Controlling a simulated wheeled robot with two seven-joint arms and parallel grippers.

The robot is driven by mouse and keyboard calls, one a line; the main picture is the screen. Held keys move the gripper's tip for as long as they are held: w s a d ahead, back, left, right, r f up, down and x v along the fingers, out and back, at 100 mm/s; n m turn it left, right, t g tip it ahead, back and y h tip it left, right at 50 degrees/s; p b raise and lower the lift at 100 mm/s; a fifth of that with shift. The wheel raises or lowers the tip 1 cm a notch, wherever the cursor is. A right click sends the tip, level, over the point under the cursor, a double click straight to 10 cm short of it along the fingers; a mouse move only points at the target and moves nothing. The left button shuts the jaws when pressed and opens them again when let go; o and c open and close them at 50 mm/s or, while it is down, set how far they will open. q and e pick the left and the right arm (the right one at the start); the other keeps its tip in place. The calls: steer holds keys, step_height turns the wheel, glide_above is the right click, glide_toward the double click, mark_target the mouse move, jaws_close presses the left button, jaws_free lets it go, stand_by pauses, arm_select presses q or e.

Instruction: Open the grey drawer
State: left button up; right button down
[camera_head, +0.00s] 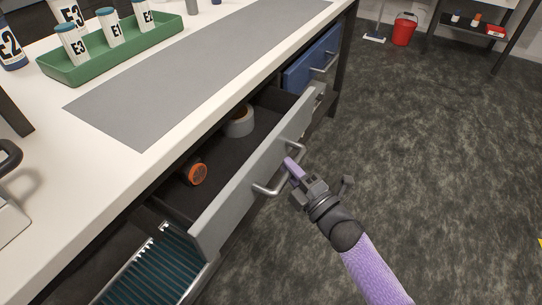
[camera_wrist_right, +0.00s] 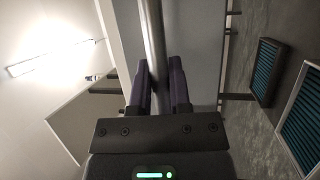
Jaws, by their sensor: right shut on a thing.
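The grey drawer (camera_head: 240,205) under the bench is pulled out, and its dark inside shows in the head view. A roll of grey tape (camera_head: 239,122) and an orange-ended cylinder (camera_head: 197,174) lie in it. The drawer's metal bar handle (camera_head: 268,190) is on its front. My right gripper (camera_head: 292,170) is at the handle, shut on it. In the right wrist view the handle bar (camera_wrist_right: 152,45) runs between the two purple fingers of the gripper (camera_wrist_right: 160,85). My left gripper is not in view.
A blue drawer (camera_head: 312,57) sits farther along the bench. The white benchtop (camera_head: 95,165) carries a green tray (camera_head: 110,62) with several labelled bottles. A teal-ribbed rack (camera_head: 160,268) is below the drawer's near end. The dark floor to the right is clear, with a red bucket (camera_head: 404,30) far back.

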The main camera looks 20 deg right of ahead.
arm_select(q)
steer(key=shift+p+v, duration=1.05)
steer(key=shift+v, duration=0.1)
arm_select(e)
steer(key=s+d, duration=1)
steer(key=s, duration=0.4)
steer(key=shift+d, duration=0.4)
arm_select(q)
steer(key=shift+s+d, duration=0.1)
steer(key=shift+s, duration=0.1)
arm_select(e)
steer(key=shift+f, duration=0.1)
steer(key=c, duration=0.6)
jaws_free()
arm_select(q)
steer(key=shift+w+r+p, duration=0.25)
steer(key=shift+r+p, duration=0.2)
steer(key=shift+p, duration=0.1)
arm_select(e)
steer(key=v, duration=1)
